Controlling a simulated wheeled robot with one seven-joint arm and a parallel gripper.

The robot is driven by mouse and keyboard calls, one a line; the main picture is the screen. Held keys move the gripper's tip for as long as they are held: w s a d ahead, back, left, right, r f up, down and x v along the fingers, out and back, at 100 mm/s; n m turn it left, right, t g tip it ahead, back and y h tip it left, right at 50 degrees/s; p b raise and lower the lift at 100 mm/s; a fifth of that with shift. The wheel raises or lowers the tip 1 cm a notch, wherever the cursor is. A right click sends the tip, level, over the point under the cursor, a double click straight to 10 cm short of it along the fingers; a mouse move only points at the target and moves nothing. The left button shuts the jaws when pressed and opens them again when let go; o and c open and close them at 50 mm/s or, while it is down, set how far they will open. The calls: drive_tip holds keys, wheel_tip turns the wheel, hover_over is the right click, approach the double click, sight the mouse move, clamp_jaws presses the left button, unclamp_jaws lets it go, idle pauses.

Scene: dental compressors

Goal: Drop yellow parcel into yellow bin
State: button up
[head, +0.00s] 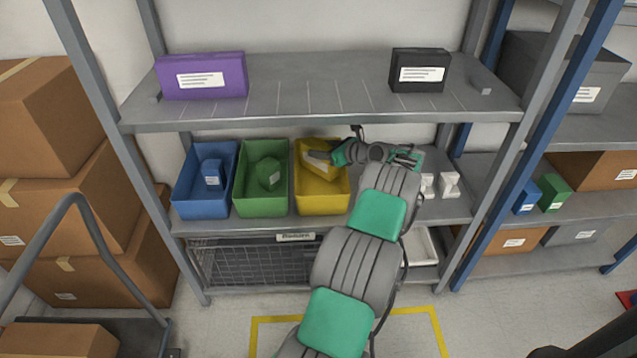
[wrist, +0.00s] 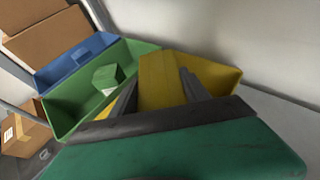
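The yellow bin (head: 322,203) stands on the middle shelf, the rightmost of three open bins. It also shows in the wrist view (wrist: 215,74), behind the fingers. The yellow parcel (head: 318,166) is tilted, within the bin's opening in the head view. My gripper (head: 318,155) reaches in from the right, over the bin. In the wrist view the parcel (wrist: 160,80) fills the space between the two dark fingers, and they look shut on it. The parcel's lower end is hidden, so I cannot tell whether it touches the bin floor.
A green bin (head: 240,205) with a green parcel and a blue bin (head: 187,205) with a blue parcel stand to the left. The upper shelf (head: 300,90) runs close above, carrying a purple box (head: 202,76) and a black box (head: 420,70). White items (head: 448,183) stand right.

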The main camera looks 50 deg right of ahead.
drive_tip(key=o, duration=0.5)
drive_tip(key=p+v, duration=0.1)
drive_tip(key=v, duration=0.7)
drive_tip(key=shift+w, duration=0.1)
